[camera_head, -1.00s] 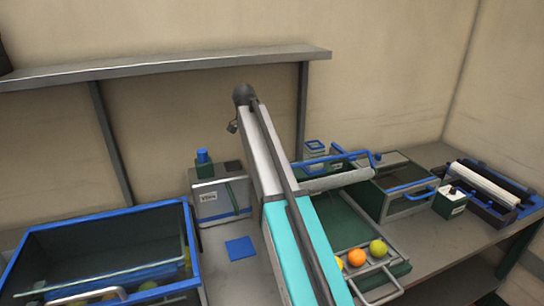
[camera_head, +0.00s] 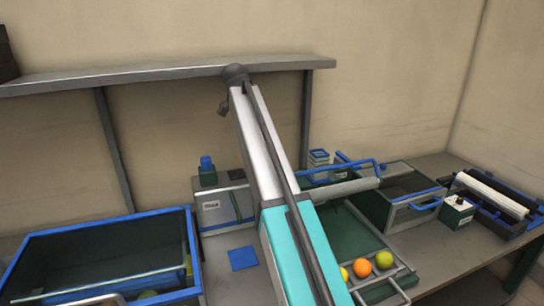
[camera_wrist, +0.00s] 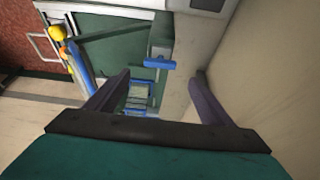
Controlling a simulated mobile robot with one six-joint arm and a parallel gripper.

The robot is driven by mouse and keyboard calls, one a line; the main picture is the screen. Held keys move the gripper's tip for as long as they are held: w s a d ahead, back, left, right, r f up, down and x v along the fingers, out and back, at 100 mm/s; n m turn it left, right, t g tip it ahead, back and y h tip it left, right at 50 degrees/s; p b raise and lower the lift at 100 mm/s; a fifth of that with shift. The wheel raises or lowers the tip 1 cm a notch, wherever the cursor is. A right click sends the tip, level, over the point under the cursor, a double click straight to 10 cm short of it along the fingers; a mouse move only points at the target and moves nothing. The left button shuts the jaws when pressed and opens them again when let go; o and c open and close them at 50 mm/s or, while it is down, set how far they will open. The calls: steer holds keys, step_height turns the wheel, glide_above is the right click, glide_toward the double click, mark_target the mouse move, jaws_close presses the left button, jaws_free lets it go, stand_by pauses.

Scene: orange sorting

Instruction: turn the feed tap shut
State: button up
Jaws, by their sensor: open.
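A blue T-shaped handle (camera_wrist: 158,64), which looks like the feed tap, sits on a grey-green upright in the wrist view. Its bar lies roughly crosswise in the picture. My gripper (camera_wrist: 162,73) is open, with its two dark fingers spread on either side of the view. The handle appears between and beyond the fingertips, and nothing is held. I cannot tell the exact distance to it. In the head view my gripper is hidden behind my arm, and I cannot clearly make out the tap there.
A plain wall (camera_wrist: 265,70) runs close along the right finger's side. A blue-and-white stack (camera_wrist: 137,97) lies below the handle. In the head view, a blue-rimmed crate (camera_head: 100,222) stands left, a tray with oranges (camera_head: 362,267) right, and a shelf (camera_head: 150,72) behind.

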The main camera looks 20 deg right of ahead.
steer(key=v, duration=0.4)
steer(key=shift+a+r+b, duration=0.1)
steer(key=shift+r+b, duration=0.2)
steer(key=shift+s+f, duration=0.1)
stand_by(0.5)
